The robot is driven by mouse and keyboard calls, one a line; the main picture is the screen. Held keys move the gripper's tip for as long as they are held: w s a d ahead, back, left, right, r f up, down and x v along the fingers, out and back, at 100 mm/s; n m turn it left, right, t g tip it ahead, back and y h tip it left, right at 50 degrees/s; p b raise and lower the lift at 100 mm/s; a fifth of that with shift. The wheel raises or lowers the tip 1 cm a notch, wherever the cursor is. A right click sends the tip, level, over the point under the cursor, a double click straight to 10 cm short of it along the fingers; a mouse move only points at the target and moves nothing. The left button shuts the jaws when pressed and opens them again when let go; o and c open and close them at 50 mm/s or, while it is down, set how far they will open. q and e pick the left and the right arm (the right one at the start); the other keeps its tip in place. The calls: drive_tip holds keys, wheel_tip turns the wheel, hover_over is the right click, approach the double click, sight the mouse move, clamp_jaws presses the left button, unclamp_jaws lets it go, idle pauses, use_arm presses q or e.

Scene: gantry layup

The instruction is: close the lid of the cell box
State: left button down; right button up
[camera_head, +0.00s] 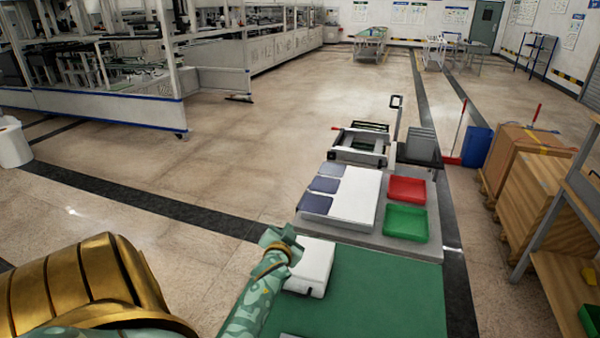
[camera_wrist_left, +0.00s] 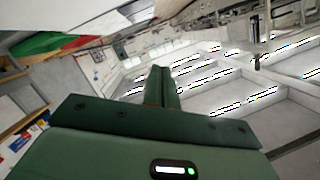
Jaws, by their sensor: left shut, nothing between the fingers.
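A white box (camera_head: 316,265), which looks like the cell box, stands at the left edge of the green mat (camera_head: 385,290). A small dark latch-like mark shows low on its near side. I cannot tell from this angle how far its lid is open. My left gripper (camera_head: 283,238) is at the box's far left corner and hides part of it; I cannot tell whether they touch. In the left wrist view its fingers (camera_wrist_left: 160,85) are together with nothing between them. A pale surface (camera_wrist_left: 45,14) fills that view's upper left. My right gripper is not in view.
Beyond the box, a grey table holds a white sheet (camera_head: 356,198), several dark blue cells (camera_head: 317,203), a red tray (camera_head: 407,189) and a green tray (camera_head: 405,222). Wooden crates (camera_head: 540,190) stand to the right. The mat right of the box is clear.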

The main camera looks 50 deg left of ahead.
use_arm(q)
drive_tip(key=shift+s+a+f+n+t+h+b, duration=0.15)
drive_tip(key=shift+s+a+f+n+h, duration=0.25)
drive_tip(key=shift+a+f+n, duration=0.8)
drive_tip(key=shift+s+a+f+n+t+h+b, duration=0.1)
drive_tip(key=shift+s+f+n+t+h, duration=0.3)
drive_tip(key=shift+f, duration=1.5)
drive_tip(key=shift+s+a+f+n+g+h+b, duration=0.15)
drive_tip(key=shift+s+a+f+n, duration=0.4)
drive_tip(key=shift+f+n, duration=0.85)
drive_tip(key=shift+f, duration=0.2)
drive_tip(key=shift+w, duration=0.1)
wheel_tip(320, 180, up, 5)
drive_tip(key=p, duration=0.5)
drive_tip(key=p+v, duration=0.1)
drive_tip(key=v, duration=0.8)
drive_tip(key=shift+s+d+f+p, duration=0.15)
drive_tip(key=shift+s+f+p, duration=0.2)
drive_tip(key=shift+s, duration=0.1)
